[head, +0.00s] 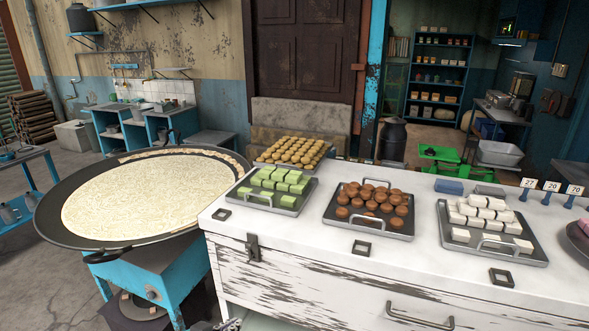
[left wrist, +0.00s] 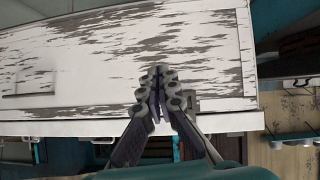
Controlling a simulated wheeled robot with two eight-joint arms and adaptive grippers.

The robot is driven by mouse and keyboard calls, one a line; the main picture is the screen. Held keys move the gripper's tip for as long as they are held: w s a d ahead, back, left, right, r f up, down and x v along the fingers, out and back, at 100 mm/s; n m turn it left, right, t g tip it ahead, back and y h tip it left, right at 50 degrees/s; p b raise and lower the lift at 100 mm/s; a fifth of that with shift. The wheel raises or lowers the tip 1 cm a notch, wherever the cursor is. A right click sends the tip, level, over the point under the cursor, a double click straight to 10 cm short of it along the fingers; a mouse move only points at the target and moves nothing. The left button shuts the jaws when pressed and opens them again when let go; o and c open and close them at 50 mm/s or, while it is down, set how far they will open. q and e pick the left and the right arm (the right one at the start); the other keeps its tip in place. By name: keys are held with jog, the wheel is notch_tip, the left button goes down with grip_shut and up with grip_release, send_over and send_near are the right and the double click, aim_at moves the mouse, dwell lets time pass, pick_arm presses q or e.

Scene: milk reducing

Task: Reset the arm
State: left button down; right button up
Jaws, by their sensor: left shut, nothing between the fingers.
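My left gripper (left wrist: 158,78) is shut and empty in the left wrist view, its two dark ribbed fingers meeting at the tips. It is in front of the worn white face of the counter (left wrist: 85,55), near the dark latch at the counter's edge. In the head view only a small part of my left gripper (head: 230,324) shows at the bottom edge, low beside the counter front (head: 285,285). My right gripper is not in view.
On the counter stand trays of green blocks (head: 272,183), brown rounds (head: 370,205), white blocks (head: 487,213) and yellow pieces (head: 292,151). A large round pan (head: 140,195) of pale milk stands left of the counter on a blue stand (head: 165,285).

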pick_arm(q)
jog(key=s+a+n+g+y, duration=0.1)
jog(key=s+y, duration=0.1)
jog(key=s, duration=0.4)
jog(key=s+a+r+n+g+y, duration=0.1)
jog(key=s+n+g+y, duration=0.1)
jog(key=s, duration=0.5)
jog(key=shift+r+y, duration=0.2)
jog(key=shift+y, duration=0.2)
jog(key=shift+a, duration=0.1)
